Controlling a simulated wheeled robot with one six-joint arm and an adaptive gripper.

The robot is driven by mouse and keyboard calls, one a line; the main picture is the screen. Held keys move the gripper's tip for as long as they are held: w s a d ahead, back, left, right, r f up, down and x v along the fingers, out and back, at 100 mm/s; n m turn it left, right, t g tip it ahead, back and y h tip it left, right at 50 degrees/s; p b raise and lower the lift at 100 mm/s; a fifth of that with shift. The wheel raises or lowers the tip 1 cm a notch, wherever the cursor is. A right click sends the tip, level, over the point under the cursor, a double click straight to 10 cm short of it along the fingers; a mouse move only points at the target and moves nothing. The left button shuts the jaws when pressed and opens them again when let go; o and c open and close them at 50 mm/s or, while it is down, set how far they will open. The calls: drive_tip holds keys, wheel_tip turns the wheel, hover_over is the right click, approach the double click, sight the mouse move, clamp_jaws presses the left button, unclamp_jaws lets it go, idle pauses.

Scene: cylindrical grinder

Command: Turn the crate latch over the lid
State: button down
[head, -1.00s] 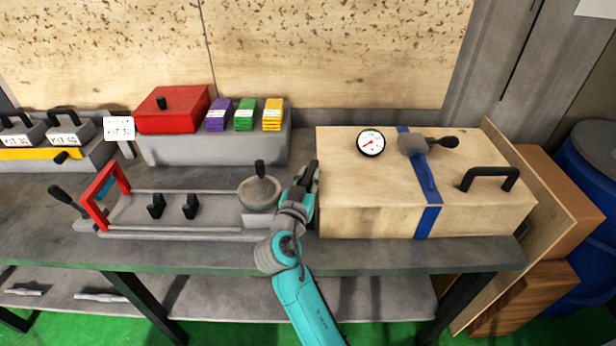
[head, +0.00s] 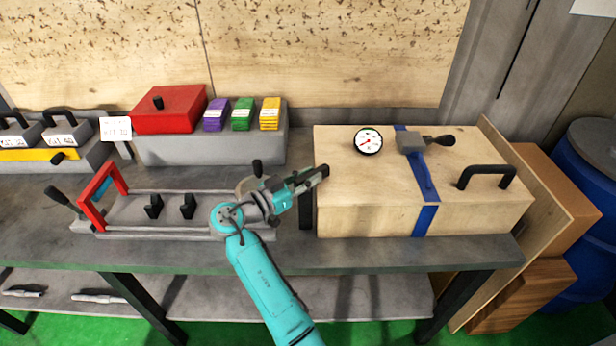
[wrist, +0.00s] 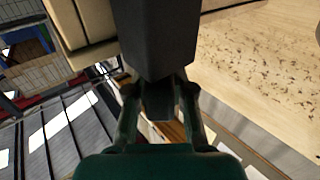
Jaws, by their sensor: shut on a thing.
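The crate (head: 365,220) is a pale wooden box with a closed lid (head: 340,155), on the right of the bench in the head view. A dark upright piece that looks like the latch (head: 306,212) stands at the crate's left end, partly hidden by my arm. My gripper (head: 316,174) is at the upper left edge of the crate, pointing right. In the wrist view a thick dark grey bar (wrist: 160,45) runs from between my gripper's fingers (wrist: 160,100); they are shut on it. The exact angle of the latch is hard to tell.
A blue strap (head: 428,185) with a ratchet, a round gauge (head: 368,141) and a black handle (head: 488,175) are on the crate. A grey fixture with a red frame (head: 104,190) lies to the left. A red box (head: 168,112) stands behind.

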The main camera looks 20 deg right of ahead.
drive_tip(key=shift+f, duration=0.1)
idle(0.3)
drive_tip(key=c, duration=1)
unclamp_jaws()
drive_tip(key=v, duration=1.2)
drive_tip(key=shift+w, duration=0.1)
